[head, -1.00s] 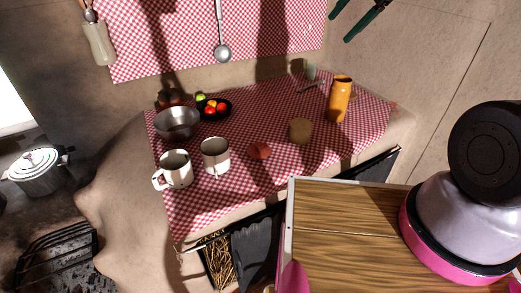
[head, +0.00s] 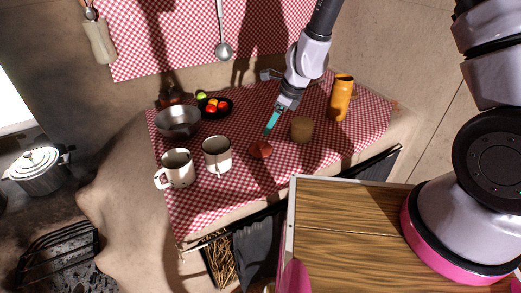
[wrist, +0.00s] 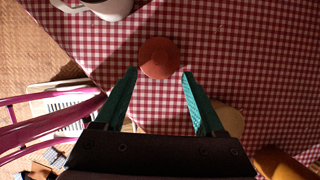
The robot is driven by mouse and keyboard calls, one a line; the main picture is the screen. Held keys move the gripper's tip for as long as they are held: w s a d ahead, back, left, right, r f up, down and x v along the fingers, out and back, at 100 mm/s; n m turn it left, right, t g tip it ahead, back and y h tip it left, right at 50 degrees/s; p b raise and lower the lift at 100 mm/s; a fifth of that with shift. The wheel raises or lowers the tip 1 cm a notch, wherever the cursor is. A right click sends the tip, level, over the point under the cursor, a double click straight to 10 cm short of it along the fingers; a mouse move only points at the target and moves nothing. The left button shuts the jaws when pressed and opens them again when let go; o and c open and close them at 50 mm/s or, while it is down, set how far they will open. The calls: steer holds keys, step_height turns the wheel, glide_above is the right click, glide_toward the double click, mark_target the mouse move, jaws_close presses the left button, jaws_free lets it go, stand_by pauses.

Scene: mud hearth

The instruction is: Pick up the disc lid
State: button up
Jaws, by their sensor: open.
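The disc lid is a small reddish-orange round piece (head: 260,149) lying on the checked cloth near the front edge of the ledge. In the wrist view the lid (wrist: 159,57) lies just beyond my fingertips, roughly centred between them. My gripper (head: 269,130) has teal fingers and points down at the lid from above and behind it. In the wrist view my gripper (wrist: 159,73) is open, with the two fingers wide apart and nothing between them. I cannot tell how high the fingertips are above the cloth.
Two white mugs (head: 217,154) stand left of the lid. A brown round block (head: 302,130) stands close on its right, and an orange jar (head: 341,98) farther right. A metal bowl (head: 178,121) and a black fruit bowl (head: 226,106) are behind. The cloth in front is clear.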

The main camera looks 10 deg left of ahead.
mark_target(261, 143)
steer(key=x, duration=0.8)
steer(key=shift+f, duration=0.4)
jaws_close()
